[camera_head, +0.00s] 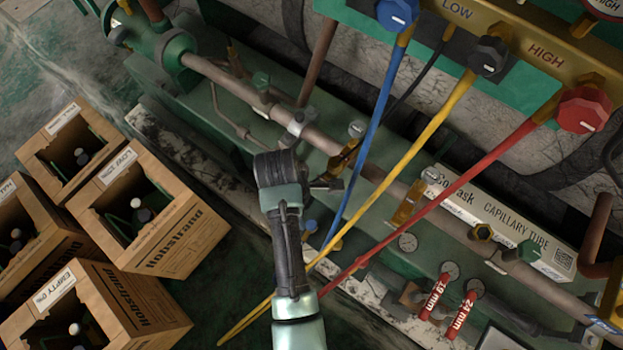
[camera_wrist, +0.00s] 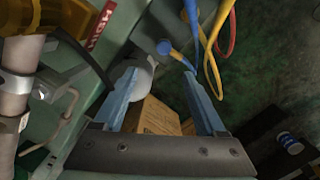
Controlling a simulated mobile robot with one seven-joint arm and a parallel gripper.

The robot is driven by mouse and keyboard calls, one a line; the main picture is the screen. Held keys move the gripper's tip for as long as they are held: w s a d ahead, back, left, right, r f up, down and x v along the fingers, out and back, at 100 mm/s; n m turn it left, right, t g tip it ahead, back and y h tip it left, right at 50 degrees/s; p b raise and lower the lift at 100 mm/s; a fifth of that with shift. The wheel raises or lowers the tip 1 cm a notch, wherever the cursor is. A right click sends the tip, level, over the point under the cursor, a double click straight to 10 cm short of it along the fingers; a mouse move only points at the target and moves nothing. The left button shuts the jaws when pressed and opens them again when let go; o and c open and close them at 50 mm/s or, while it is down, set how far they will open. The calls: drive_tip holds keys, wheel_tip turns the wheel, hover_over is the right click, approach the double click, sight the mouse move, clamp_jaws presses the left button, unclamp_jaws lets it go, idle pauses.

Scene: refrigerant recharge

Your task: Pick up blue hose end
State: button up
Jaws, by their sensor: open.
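The blue hose (camera_head: 374,125) hangs from the blue knob on the manifold at the top of the head view. It runs down past my gripper (camera_head: 326,185); its lower end is hard to make out there. In the wrist view, the blue hose (camera_wrist: 192,14) hangs at the top. A round blue piece with a short blue length (camera_wrist: 165,47) shows just beyond the fingertips, toward the right finger; I cannot tell whether it is the hose end. My gripper (camera_wrist: 160,75) is open, with nothing visibly held between its pale blue fingers.
Yellow (camera_head: 437,118) and red (camera_head: 455,188) hoses hang close to the blue one. Pipes (camera_head: 255,95) and valves run along the green machine. A capillary tube box (camera_head: 515,235) lies at right.

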drive_tip(key=b, duration=0.3)
hover_over(311, 224)
drive_tip(key=a, duration=0.1)
drive_tip(key=f, duration=0.7)
drive_tip(key=shift+s+a+f, duration=0.1)
drive_tip(key=shift+s, duration=0.15)
drive_tip(key=shift+w+d+f+b, duration=0.1)
drive_tip(key=shift+d+f+b, duration=0.15)
drive_tip(key=shift+f+b, duration=0.55)
drive_tip(key=shift+w+d+f+b, duration=0.1)
drive_tip(key=shift+d+f+b, duration=0.15)
drive_tip(key=shift+f, duration=1)
drive_tip(key=shift+d+f+b, duration=0.2)
drive_tip(key=shift+f+b, duration=0.35)
drive_tip(key=shift+f, duration=0.5)
drive_tip(key=shift+r, duration=0.1)
clamp_jaws()
